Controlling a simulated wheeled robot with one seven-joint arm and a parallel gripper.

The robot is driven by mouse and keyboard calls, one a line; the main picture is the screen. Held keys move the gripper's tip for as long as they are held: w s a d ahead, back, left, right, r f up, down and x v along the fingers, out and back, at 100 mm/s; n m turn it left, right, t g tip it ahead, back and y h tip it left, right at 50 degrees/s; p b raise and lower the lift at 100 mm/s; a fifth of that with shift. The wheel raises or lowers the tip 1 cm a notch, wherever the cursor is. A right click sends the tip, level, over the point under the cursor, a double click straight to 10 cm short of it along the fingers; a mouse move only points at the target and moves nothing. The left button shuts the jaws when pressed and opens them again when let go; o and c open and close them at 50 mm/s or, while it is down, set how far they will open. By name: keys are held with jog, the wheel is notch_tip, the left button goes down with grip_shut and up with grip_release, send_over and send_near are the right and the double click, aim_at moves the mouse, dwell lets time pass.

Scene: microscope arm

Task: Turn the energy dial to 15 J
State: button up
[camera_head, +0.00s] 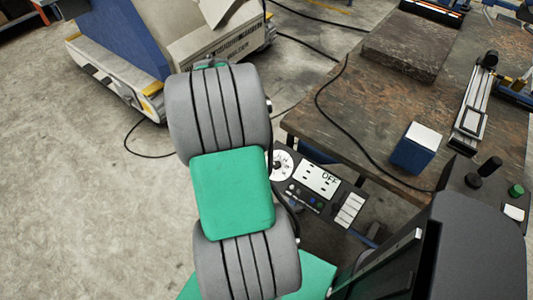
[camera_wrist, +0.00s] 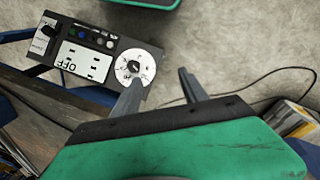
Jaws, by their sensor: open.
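The energy dial is a round white disc with a dark centre knob and fine markings. It shows in the wrist view (camera_wrist: 136,66) at the right end of a dark control panel (camera_wrist: 82,52), and in the head view (camera_head: 283,164), partly covered by my arm. The markings are too small to read a value. A white display (camera_wrist: 83,60) on the panel reads OFF. My gripper (camera_wrist: 160,78) is open and empty. Its left finger overlaps the dial's lower edge in the wrist view; its right finger is over bare floor. Contact cannot be told. The head view hides the gripper.
The panel has several small coloured buttons (camera_wrist: 92,36). A dark-topped table (camera_head: 385,120) stands close behind it, with a blue-and-white box (camera_head: 416,148) and a trailing black cable. A blue and beige machine (camera_head: 165,40) stands at upper left. Concrete floor is clear at left.

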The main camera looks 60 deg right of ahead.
aim_at(275, 163)
jog(key=s+d+f, duration=0.1)
jog(key=s+f, duration=0.1)
jog(key=f, duration=0.2)
jog(key=s+d+f+m, duration=0.1)
jog(key=s+f, duration=0.2)
jog(key=s+d+f+m+g, duration=0.1)
jog(key=s+d+f, duration=0.1)
jog(key=s+f, duration=0.1)
jog(key=shift+f+y, duration=0.3)
jog(key=shift+f, duration=0.5)
grip_shut()
